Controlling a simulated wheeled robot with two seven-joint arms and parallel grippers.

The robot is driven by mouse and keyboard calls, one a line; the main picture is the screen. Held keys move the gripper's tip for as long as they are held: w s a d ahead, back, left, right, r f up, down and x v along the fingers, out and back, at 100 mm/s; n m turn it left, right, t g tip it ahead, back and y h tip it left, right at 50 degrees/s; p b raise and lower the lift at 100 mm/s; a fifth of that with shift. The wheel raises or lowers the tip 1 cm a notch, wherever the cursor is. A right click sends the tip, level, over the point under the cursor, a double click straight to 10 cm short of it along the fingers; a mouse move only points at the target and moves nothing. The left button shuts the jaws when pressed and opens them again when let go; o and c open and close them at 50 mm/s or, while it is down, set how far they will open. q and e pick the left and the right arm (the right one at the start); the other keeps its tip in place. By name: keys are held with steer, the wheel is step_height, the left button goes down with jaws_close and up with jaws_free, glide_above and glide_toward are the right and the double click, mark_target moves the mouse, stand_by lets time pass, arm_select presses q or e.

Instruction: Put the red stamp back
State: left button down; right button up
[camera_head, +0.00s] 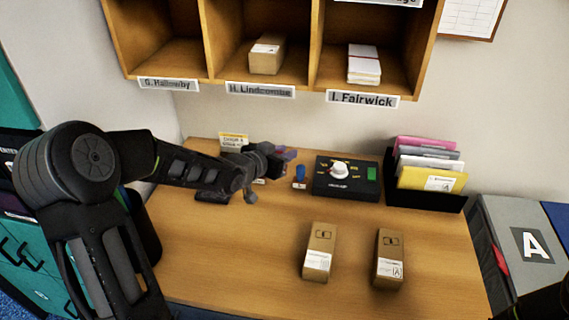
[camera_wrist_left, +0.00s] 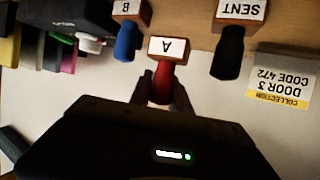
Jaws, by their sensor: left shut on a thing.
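The red stamp (camera_wrist_left: 163,78) shows in the left wrist view, with a wooden block marked A and a red handle. My left gripper (camera_wrist_left: 162,92) is shut on its handle. The stamp is between the blue stamp (camera_wrist_left: 127,40), marked B, and the dark stamp (camera_wrist_left: 228,50), marked SENT. Whether its base touches the desk I cannot tell. In the head view my left gripper (camera_head: 284,160) is over the back of the desk, left of the blue stamp (camera_head: 300,174), and hides the red stamp.
A black device with a white knob (camera_head: 340,171) stands right of the stamps, then a file holder (camera_head: 425,196). A collection sign (camera_head: 233,140) is behind my gripper. Two cartons, one left (camera_head: 319,250) and one right (camera_head: 389,257), stand on the desk. The front left desk is clear.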

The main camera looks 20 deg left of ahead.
arm_select(q)
steer(key=shift+f, duration=0.1)
steer(key=shift+f, duration=1.75)
steer(key=shift+f, duration=0.2)
steer(key=c, duration=1.5)
jaws_free()
steer(key=shift+r, duration=0.2)
steer(key=v, duration=1.2)
steer(key=shift+p, duration=0.3)
